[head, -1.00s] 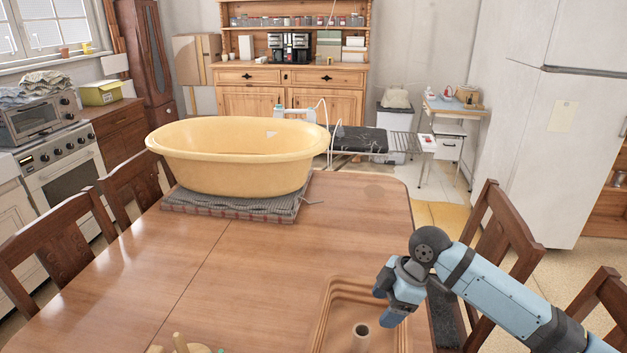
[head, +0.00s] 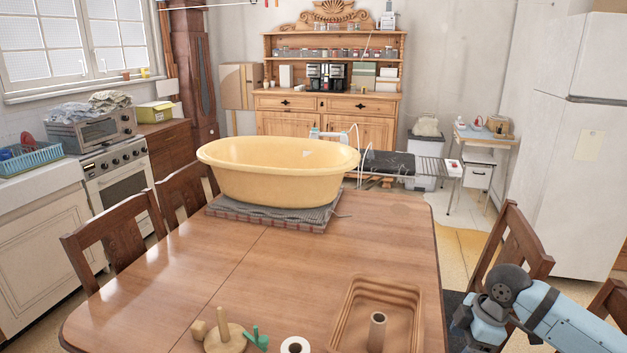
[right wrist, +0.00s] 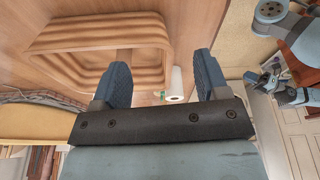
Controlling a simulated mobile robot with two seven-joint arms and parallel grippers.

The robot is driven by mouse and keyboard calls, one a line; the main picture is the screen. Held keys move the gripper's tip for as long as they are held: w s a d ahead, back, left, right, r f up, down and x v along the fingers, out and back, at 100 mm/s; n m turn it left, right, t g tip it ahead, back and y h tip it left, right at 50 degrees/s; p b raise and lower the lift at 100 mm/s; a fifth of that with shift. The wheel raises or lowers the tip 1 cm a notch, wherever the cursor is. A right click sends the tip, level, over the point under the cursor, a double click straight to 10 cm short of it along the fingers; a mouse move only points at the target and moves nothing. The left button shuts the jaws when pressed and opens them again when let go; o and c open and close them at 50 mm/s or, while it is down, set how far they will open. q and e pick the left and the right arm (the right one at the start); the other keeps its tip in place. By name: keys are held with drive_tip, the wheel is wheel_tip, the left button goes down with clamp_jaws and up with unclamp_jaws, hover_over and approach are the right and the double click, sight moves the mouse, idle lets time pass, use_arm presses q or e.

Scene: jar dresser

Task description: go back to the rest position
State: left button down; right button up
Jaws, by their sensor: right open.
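My right gripper (head: 462,328) is at the lower right of the head view, beside the right edge of the wooden table (head: 230,265). In the right wrist view its two fingers (right wrist: 163,75) are wide apart with nothing held between them. A brown ridged tray (head: 338,312) lies on the table to the left of the gripper, and it also shows in the right wrist view (right wrist: 70,38). My left gripper is not in the head view.
A yellow tub (head: 270,180) rests on a folded grey cloth (head: 290,218) at the table's far end. A wooden peg base (head: 222,340), a green piece (head: 258,337) and a white roll (head: 295,346) are at the near edge. Chairs (head: 515,240) flank the table. The table's middle is clear.

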drive_tip(key=d+m+h, duration=0.1)
drive_tip(key=d+h, duration=0.1)
drive_tip(key=d, duration=0.8)
drive_tip(key=s+d+f+m+t, duration=0.1)
drive_tip(key=s+f+m+t, duration=0.1)
drive_tip(key=s+f, duration=0.35)
drive_tip(key=s+f+m+t, duration=0.1)
drive_tip(key=s+f+t, duration=0.15)
drive_tip(key=f, duration=0.55)
drive_tip(key=s+f+t+y, duration=0.1)
drive_tip(key=s+f+t, duration=0.3)
drive_tip(key=s, duration=1.1)
drive_tip(key=a+f+m+t+y, duration=0.15)
drive_tip(key=a+m, duration=0.75)
drive_tip(key=a, duration=1.4)
wheel_tip(320, 180, up, 11)
drive_tip(key=s+d+p, duration=0.1)
drive_tip(key=p, duration=1.1)
drive_tip(key=shift+d, duration=0.15)
